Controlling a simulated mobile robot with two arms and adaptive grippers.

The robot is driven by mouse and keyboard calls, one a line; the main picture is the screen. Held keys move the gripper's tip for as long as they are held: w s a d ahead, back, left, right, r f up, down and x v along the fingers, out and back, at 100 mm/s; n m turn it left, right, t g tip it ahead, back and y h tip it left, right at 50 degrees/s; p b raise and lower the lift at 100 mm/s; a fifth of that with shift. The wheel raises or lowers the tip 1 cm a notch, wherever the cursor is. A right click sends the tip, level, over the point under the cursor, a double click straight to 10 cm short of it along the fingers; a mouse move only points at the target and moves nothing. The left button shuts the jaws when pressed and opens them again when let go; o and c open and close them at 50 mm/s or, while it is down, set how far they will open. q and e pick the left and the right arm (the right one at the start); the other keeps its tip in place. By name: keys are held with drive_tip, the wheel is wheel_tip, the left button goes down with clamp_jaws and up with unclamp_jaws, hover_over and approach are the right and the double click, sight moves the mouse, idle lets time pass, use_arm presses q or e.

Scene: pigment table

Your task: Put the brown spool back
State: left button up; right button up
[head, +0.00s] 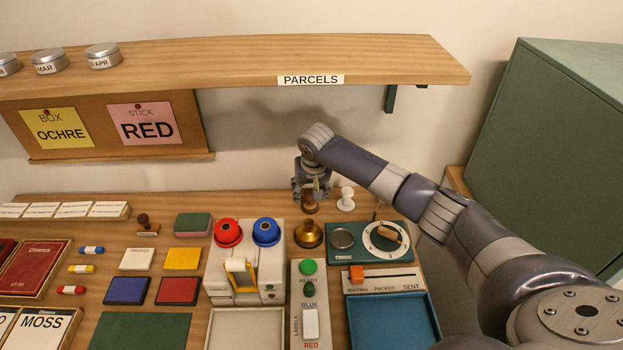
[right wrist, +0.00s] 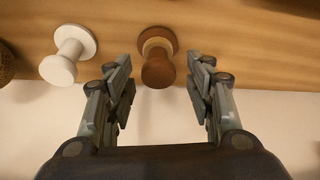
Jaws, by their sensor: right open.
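The brown spool (head: 309,204) stands upright at the back of the table, beside a white spool (head: 346,199). My right gripper (head: 312,192) is directly above the brown spool in the head view and partly covers its top. In the right wrist view, the brown spool (right wrist: 158,66) lies ahead between the two open fingers (right wrist: 160,82), with a gap on each side. A pale band shows near its base. The white spool (right wrist: 68,62) is to the left there, outside the fingers. My left gripper is not in view.
A brass bell (head: 308,234) stands just in front of the brown spool. A teal scale with a dial (head: 365,240) is to the right. Red and blue reels (head: 228,233) on a white dispenser are to the left. The PARCELS shelf (head: 240,60) overhangs the back.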

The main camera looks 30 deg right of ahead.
drive_tip(key=v, duration=0.8)
drive_tip(key=shift+s+r, duration=0.15)
drive_tip(key=shift+r, duration=0.25)
idle(1.4)
